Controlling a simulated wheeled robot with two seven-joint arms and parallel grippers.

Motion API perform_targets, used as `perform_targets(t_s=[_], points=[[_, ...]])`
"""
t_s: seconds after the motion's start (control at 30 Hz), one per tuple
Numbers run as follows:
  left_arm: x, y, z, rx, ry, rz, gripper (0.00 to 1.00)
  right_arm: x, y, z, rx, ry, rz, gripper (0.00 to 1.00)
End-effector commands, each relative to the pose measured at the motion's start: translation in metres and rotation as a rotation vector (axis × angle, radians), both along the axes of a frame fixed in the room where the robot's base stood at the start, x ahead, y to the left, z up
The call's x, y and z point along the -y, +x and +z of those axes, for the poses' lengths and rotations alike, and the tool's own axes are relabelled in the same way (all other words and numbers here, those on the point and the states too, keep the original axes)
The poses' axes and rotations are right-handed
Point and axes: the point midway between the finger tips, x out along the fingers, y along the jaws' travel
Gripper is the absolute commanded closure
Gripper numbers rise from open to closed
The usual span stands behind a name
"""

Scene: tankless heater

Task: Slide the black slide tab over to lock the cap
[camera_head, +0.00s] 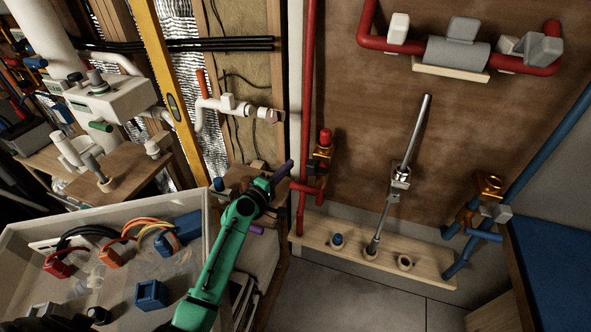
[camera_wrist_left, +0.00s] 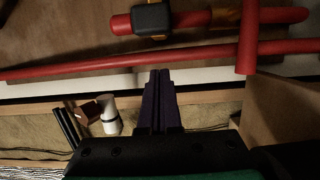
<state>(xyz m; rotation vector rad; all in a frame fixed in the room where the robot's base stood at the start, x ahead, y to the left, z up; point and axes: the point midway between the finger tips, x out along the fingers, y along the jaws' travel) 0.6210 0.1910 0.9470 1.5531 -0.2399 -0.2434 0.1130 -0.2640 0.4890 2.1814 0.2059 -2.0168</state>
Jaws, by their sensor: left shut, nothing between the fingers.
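In the head view, a red cap (camera_head: 325,136) tops the brass valve (camera_head: 318,170) on the red pipe. My left gripper (camera_head: 289,164) has dark purple fingers, shut and empty. It is left of and slightly below the cap and apart from it. In the left wrist view its fingertips (camera_wrist_left: 159,73) point toward the red pipe. My right gripper is not in view.
A vertical red pipe (camera_head: 308,100) runs close beside my left fingers. A wooden ledge (camera_head: 310,240) lies below the valve, with a silver rod (camera_head: 415,135) standing from it. A blue-piped brass valve (camera_head: 487,187) is at right. A pale bin (camera_head: 205,235) with connectors is at lower left.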

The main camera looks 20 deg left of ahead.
Motion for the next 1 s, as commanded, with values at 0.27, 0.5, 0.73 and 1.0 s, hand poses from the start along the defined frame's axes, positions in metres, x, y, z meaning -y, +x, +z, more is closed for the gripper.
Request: perform_targets(t_s=[0.27,0.5,0.73,1.0], points=[[0.029,-0.004,0.001,-0.004,-0.002,-0.001,1.0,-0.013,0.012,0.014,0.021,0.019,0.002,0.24],[0.029,-0.004,0.0,-0.003,-0.001,-0.001,1.0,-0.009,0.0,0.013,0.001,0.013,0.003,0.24],[0.052,-0.005,0.001,-0.005,-0.004,-0.003,1.0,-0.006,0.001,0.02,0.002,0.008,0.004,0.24],[0.069,-0.007,0.001,-0.003,-0.002,-0.004,1.0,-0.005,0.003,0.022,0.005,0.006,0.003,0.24]])
